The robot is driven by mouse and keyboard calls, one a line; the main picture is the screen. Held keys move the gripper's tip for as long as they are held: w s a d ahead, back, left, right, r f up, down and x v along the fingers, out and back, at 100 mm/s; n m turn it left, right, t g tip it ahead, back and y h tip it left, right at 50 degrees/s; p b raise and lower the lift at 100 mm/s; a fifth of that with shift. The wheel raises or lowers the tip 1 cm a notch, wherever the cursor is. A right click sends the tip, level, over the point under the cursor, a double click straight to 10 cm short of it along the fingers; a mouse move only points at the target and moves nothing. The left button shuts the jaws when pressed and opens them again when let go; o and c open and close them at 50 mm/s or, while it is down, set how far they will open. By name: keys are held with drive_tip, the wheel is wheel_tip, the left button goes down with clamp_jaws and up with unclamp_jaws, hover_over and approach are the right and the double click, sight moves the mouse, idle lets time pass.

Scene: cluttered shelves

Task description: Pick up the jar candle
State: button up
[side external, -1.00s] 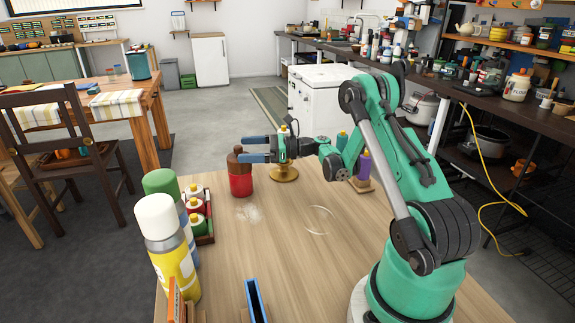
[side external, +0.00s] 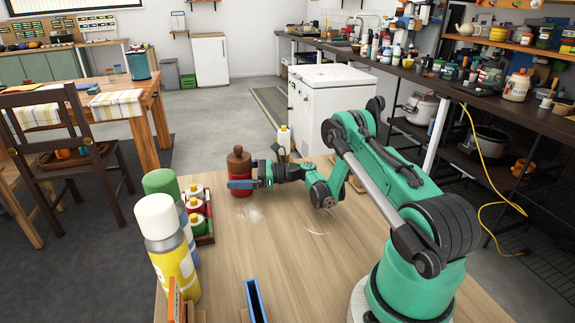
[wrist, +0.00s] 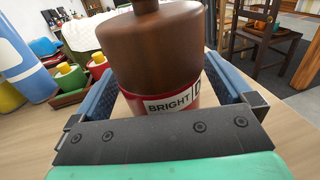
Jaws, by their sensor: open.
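A brown jar with a red lower band (side external: 239,163) stands upright near the far left edge of the wooden table; I cannot confirm that it is the jar candle. In the wrist view, the jar (wrist: 155,55) fills the middle, its label reading "BRIGHT", and its top is cut off. My gripper (side external: 238,181) is low at the jar, with a blue finger across its front in the side view. In the wrist view, my gripper (wrist: 162,80) is open, with one finger on each side of the jar. I cannot tell whether either finger touches it.
A tray (side external: 207,238) of small red, green and white bottles stands to the left, beside a yellow spray can (side external: 175,262) and a green-capped bottle (side external: 160,182). A white bottle (side external: 284,139) stands behind my wrist. The table's middle is clear.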

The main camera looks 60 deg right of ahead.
clamp_jaws()
drive_tip(key=shift+r, duration=0.15)
